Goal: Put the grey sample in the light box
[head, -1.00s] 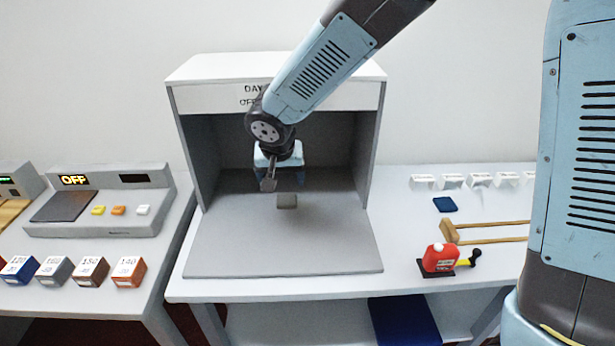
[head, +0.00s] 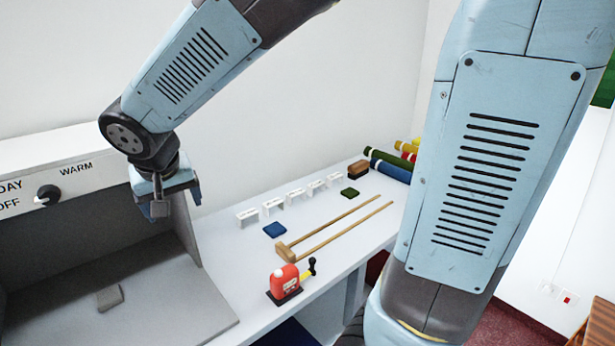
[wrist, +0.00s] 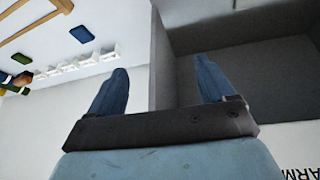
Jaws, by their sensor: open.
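The grey sample (head: 110,296) lies flat on the floor of the grey light box (head: 190,300), towards the front, and nothing touches it. The box is open at the front; its left part is outside the head view. My gripper (head: 168,203) is up by the right end of the box in the head view, apart from the sample. In the wrist view my gripper (wrist: 163,70) has its two blue fingers spread with nothing between them. The sample cannot be made out in the wrist view.
A knob (head: 47,195) sits on the box's front panel. Coloured rolls lie at the far end.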

